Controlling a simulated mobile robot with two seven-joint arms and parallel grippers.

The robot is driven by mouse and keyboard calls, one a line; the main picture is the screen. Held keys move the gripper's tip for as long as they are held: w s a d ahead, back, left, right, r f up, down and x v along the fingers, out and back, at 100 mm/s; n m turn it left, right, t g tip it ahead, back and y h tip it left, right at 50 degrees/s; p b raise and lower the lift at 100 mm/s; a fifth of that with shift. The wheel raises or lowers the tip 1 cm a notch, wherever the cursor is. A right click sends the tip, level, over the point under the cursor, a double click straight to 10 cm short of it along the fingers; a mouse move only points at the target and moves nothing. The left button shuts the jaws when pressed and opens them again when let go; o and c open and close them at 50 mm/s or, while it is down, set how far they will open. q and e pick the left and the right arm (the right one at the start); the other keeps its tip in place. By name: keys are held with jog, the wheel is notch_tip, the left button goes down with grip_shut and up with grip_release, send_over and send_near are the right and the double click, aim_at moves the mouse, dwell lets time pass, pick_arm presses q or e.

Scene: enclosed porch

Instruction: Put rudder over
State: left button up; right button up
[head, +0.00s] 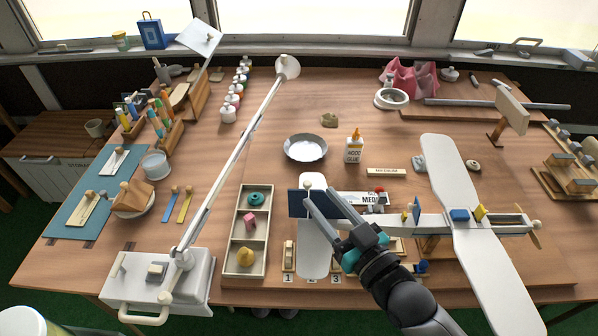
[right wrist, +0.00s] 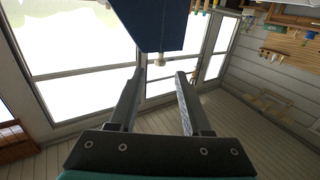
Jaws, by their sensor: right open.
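A model aeroplane with a white wing (head: 490,270) and pale fuselage (head: 385,222) lies across the right of the bench, its tail to the left. At the tail stands a dark blue rudder panel (head: 297,207), above a white tailplane (head: 313,262). A small white knob (head: 308,184) shows by the panel's top. My right gripper (head: 318,193) is open at the rudder, its fingers partly covering it. In the right wrist view the blue panel (right wrist: 158,22) hangs above the open fingers (right wrist: 160,74), and the knob (right wrist: 163,61) shows between the fingertip lines; contact cannot be told. My left gripper is out of view.
A lamp (head: 160,282) reaches across the left. A metal bowl (head: 306,148) and glue bottle (head: 354,146) stand behind the tail. The bench centre is mostly clear.

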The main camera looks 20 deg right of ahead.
aim_at(310, 186)
jog(key=x, duration=0.4)
jog(key=shift+w, duration=0.15)
jog(key=x, duration=0.3)
jog(key=shift+w+a+b, duration=0.1)
jog(key=shift+b, duration=0.2)
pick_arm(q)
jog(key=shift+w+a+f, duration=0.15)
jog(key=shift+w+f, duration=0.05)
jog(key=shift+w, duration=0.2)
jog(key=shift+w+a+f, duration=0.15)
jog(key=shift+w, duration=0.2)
pick_arm(e)
jog(key=shift+x, duration=0.85)
grip_shut()
